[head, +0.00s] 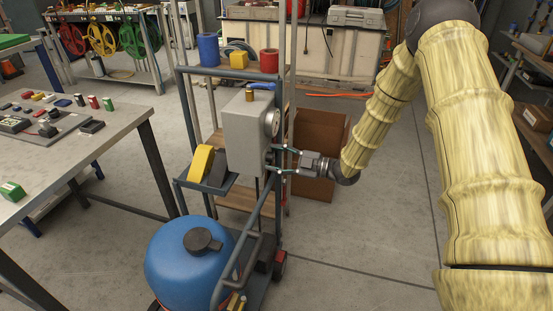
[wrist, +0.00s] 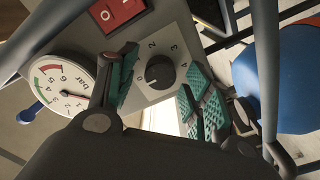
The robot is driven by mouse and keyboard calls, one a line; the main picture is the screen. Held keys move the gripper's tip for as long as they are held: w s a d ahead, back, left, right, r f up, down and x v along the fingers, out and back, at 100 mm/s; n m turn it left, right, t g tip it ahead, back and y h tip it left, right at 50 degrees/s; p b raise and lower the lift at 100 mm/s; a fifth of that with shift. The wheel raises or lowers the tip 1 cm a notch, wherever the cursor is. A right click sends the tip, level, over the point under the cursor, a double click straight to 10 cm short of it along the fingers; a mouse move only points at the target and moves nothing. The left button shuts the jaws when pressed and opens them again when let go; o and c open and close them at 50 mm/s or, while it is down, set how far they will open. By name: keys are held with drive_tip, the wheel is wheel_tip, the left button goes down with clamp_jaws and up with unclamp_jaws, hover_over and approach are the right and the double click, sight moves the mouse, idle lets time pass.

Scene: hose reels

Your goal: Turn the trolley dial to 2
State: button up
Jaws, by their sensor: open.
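The trolley (head: 190,130) carries a grey control box (head: 245,135). In the wrist view, the round black dial (wrist: 160,72) sits on the box's plate, with the numbers 0, 2, 3 and 4 readable around it. I cannot tell for sure which number its pointer is at. My gripper (wrist: 163,90) is open, with one green-padded finger on each side of the dial; contact is not clear. In the head view, my gripper (head: 284,160) reaches the box's right-hand face from the right, and the dial is not clearly visible there.
A pressure gauge (wrist: 65,88) and a red switch (wrist: 118,12) are beside the dial. A blue tank (head: 190,262) stands low on the trolley. A table (head: 110,125) with small parts is at left, a cardboard box (head: 322,145) behind my gripper.

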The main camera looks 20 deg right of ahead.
drive_tip(key=c, duration=1)
drive_tip(key=shift+r+m+p, duration=0.1)
drive_tip(key=shift+m+p, duration=0.2)
drive_tip(key=m+p, duration=0.2)
drive_tip(key=m, duration=0.1)
drive_tip(key=shift+r+m, duration=0.1)
drive_tip(key=shift+m, duration=0.3)
drive_tip(key=m+p, duration=0.3)
drive_tip(key=m, duration=0.2)
drive_tip(key=shift+w, duration=0.1)
drive_tip(key=m+p, duration=0.2)
drive_tip(key=m, duration=0.3)
drive_tip(key=shift+m+p, duration=0.35)
drive_tip(key=shift+m, duration=0.05)
drive_tip(key=shift+w+d+m+p, duration=0.15)
drive_tip(key=shift+m+p, duration=0.6)
drive_tip(key=shift+m, duration=1.55)
